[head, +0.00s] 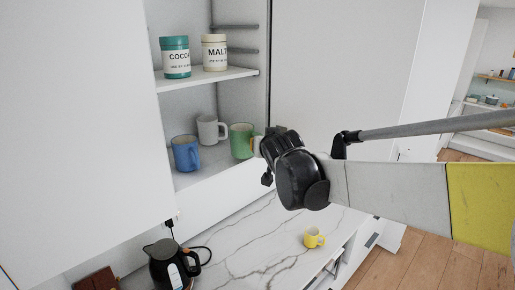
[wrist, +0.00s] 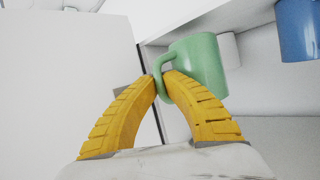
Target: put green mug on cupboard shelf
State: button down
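The green mug (head: 241,141) is upright at the right end of the lower cupboard shelf (head: 207,172), beside the white mug. Whether its base touches the shelf is hard to tell. In the wrist view the green mug (wrist: 203,62) has its handle between my yellow fingertips. My gripper (wrist: 163,77) is shut on that handle. In the head view my gripper (head: 260,146) reaches in from the right, its fingers mostly hidden behind my dark wrist.
A blue mug (head: 186,153) and a white mug (head: 209,130) stand on the same shelf. Cocoa (head: 175,58) and malt (head: 215,53) jars stand on the shelf above. A yellow mug (head: 314,238) and black kettle (head: 171,267) are on the marble counter (head: 250,238).

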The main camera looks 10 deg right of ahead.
jog(key=w+a, duration=0.1)
jog(key=w, duration=0.1)
jog(key=w+a+b, duration=0.1)
jog(key=w+a, duration=0.1)
jog(key=w, duration=0.1)
jog(key=w+a+f+b, duration=0.1)
jog(key=w+a, duration=0.1)
jog(key=shift+w+a, duration=0.2)
jog(key=shift+s+f+b, duration=0.1)
jog(key=shift+f+b, duration=0.35)
jog(key=shift+f, duration=0.05)
jog(key=c, duration=1.5)
grip_release()
